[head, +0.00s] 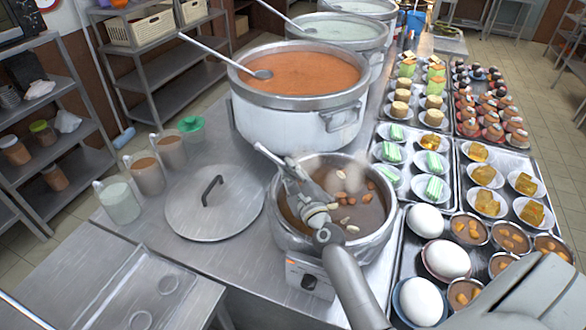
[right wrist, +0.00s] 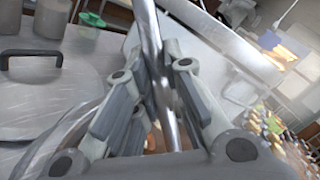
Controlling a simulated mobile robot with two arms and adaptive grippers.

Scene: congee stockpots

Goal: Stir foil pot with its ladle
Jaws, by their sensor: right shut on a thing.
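The foil pot (head: 277,228), a shiny silver pot of brown soup with pale and orange pieces, stands on a small burner at the table's front. It is the nearest pot. My right gripper (head: 298,182) is over its opening, shut on the metal ladle (head: 266,153). The ladle's handle end sticks out up and left of the fingers. In the right wrist view the handle (right wrist: 151,40) runs between the two fingers (right wrist: 155,90). The ladle's bowl is hidden by the gripper and soup. My left gripper is not in view.
A large pot of orange congee (head: 290,120) with its own ladle stands just behind. A round lid (head: 240,207) lies to the left, near several mugs (head: 145,173).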

